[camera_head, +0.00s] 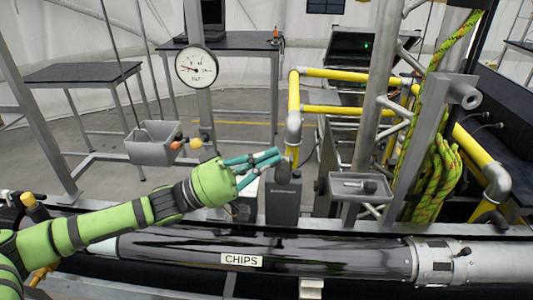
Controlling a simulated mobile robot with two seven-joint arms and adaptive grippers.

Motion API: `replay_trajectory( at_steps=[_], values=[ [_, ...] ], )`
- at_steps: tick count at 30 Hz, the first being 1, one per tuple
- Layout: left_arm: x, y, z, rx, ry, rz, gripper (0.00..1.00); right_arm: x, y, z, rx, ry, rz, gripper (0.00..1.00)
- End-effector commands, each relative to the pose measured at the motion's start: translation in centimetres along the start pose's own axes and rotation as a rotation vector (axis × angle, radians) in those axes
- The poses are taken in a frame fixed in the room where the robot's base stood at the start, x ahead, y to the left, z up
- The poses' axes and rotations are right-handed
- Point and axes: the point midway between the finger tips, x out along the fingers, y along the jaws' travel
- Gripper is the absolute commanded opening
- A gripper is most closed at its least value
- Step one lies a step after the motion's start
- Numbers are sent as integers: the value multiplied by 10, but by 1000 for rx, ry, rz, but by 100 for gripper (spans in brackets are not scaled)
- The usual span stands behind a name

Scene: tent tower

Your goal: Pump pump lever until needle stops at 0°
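The pump lever appears to be the upright piece with a dark rounded knob (283,172) on top of a grey box (283,205) in the middle of the head view. My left gripper (281,157) has teal fingers that reach in from the left, with tips just above and beside the knob. The fingers overlap in this view, so their gap and any contact with the knob are unclear. The round white gauge (196,66) is on a grey post at upper left. Its needle appears to point left; the markings are too small to read. My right gripper is not in view.
A dark glossy tube labelled CHIPS (300,255) lies across the front. A grey bin (153,146) hangs at left, and a small grey tray (360,188) is right of the lever. Yellow pipes (342,75) and a green rope (437,180) crowd the right side.

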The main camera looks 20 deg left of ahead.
Motion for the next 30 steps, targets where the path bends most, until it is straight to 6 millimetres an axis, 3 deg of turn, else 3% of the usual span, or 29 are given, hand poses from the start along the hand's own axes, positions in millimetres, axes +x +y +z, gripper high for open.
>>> replay_trajectory(
  at_steps=[11, 24, 30],
  values=[
    [-2, -1, 4, 6, 0, 3, 0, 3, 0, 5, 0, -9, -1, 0],
    [-32, -7, 59, 274, -1, 145, 0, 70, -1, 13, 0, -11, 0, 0],
    [-36, -7, 67, 337, -2, 178, 0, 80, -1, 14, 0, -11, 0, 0]
  ],
)
